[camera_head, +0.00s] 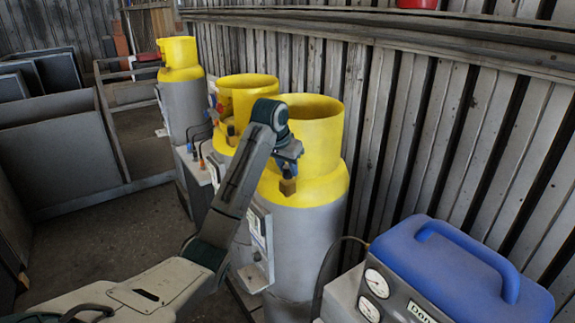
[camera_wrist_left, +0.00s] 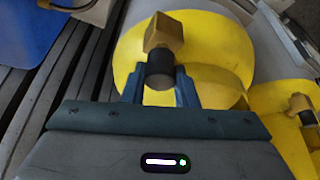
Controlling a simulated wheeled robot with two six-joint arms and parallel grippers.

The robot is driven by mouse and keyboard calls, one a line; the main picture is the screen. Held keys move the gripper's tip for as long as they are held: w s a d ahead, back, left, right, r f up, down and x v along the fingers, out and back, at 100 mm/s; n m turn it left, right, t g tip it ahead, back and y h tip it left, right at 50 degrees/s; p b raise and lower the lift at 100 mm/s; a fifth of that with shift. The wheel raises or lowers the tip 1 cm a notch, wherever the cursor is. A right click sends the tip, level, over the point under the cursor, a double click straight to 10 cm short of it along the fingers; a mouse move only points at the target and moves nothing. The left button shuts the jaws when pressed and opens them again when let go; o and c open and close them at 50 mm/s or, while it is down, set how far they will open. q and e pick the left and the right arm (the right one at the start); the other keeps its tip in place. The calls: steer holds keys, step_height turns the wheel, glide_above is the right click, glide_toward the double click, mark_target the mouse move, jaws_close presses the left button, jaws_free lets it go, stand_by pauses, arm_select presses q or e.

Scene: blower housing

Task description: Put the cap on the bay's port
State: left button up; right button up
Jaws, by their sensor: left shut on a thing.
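My left gripper (camera_head: 289,160) is shut on a dark round cap (camera_wrist_left: 160,68), and the arm comes in from the lower left. The cap lies between the two blue-grey fingers in the left wrist view, where the gripper (camera_wrist_left: 160,92) also shows. A brass block (camera_wrist_left: 164,36), which looks like the port, is in line with the cap and appears to meet it; I cannot tell whether it is seated. In the head view the brass block (camera_head: 288,187) shows below the fingers, in front of the nearest yellow-topped grey cylinder (camera_head: 312,230). My right gripper is out of view.
Another brass fitting with a dark end (camera_wrist_left: 299,103) shows at the right of the left wrist view. More yellow-topped cylinders (camera_head: 180,95) stand farther back. A blue-topped machine with gauges (camera_head: 455,270) is at lower right. A slatted wall (camera_head: 400,120) runs behind.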

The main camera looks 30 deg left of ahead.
arm_select(q)
steer(key=shift+f, duration=0.4)
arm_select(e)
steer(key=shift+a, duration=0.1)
arm_select(q)
steer(key=shift+f, duration=0.25)
steer(key=o, duration=1)
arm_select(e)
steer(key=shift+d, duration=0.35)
arm_select(q)
steer(key=shift+r, duration=0.1)
